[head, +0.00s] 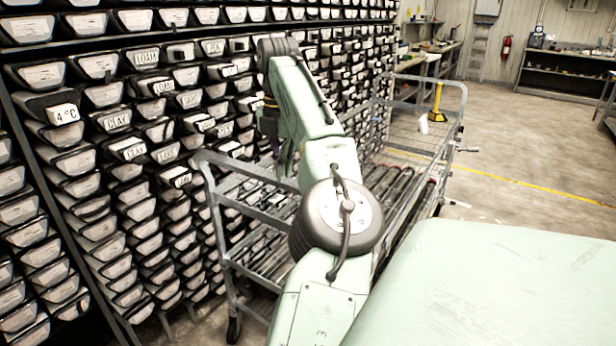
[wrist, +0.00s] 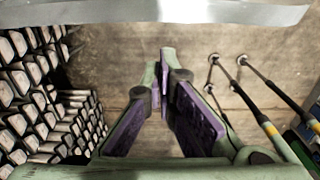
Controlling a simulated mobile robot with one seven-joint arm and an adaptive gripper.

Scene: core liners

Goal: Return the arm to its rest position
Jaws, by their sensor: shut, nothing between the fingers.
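My arm, pale green with dark joints, reaches up and forward in the head view and bends down at its far end. My gripper (wrist: 160,62) shows in the wrist view with its green fingers and purple pads closed together and nothing held. In the head view it hangs in front of the rack, mostly hidden behind my own arm. The rack of labelled core liners (head: 145,190) fills the left side of the head view. Liner ends (wrist: 40,100) also show at the left of the wrist view.
A grey metal cart (head: 235,262) stands beside the rack, behind and below my arm. A yellow post-like object (head: 437,103) stands near its far end. Banded rods (wrist: 262,120) lie right of my fingers. Open floor (head: 530,150) lies to the right.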

